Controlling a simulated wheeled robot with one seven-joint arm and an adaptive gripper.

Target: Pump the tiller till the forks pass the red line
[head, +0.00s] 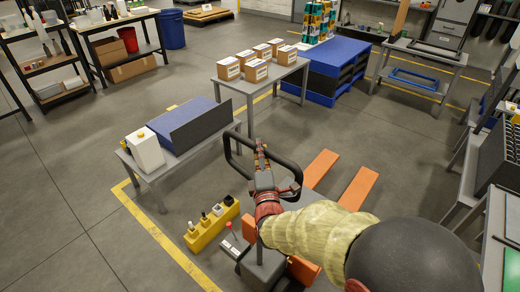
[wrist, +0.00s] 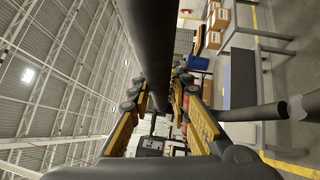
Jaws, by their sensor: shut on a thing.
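The pallet jack's two orange forks (head: 358,188) lie low over the floor, pointing away from me. Its black loop-shaped tiller handle (head: 231,158) rises in front of my arm, above the grey and orange jack body (head: 262,268). My gripper (head: 261,158) is at the middle of the loop and shut on the tiller. In the wrist view the dark tiller bar (wrist: 148,45) runs between my yellow-padded fingers (wrist: 168,105). My arm hides part of the jack and of the right fork. I cannot make out the red line.
A grey table (head: 157,175) with a blue and black item and a white container stands left of the handle. A yellow block with bottles (head: 212,228) sits on the floor. Behind are a table with cartons (head: 257,71) and blue pallets (head: 335,60). Floor right of the forks is clear.

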